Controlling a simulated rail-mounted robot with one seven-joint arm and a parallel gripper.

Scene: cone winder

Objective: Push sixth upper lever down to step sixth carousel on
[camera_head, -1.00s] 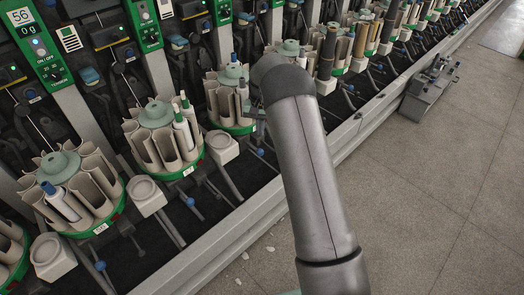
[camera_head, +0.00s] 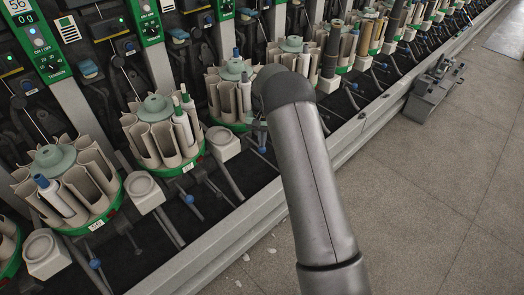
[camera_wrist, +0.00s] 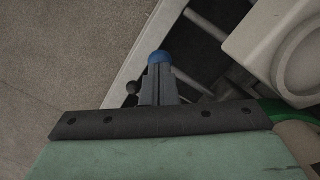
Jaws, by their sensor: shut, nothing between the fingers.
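In the wrist view my gripper (camera_wrist: 160,80) is shut, its narrow grey fingers close together. A blue knob (camera_wrist: 159,57) shows right at the fingertips; I cannot tell whether they touch it. The arm's bend is beside a carousel (camera_head: 233,119) of beige pockets on a green base, holding tubes. Thin levers with blue knobs (camera_head: 262,150) stick out between the carousels. I cannot tell which lever or carousel is the sixth.
Other carousels (camera_head: 160,107) line the machine on both sides. Beige round-topped cups (camera_head: 222,144) stand along its front, one close by in the wrist view (camera_wrist: 262,40). A pale rail (camera_head: 215,245) edges the machine. A grey box (camera_head: 433,92) stands ahead; the floor is otherwise open.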

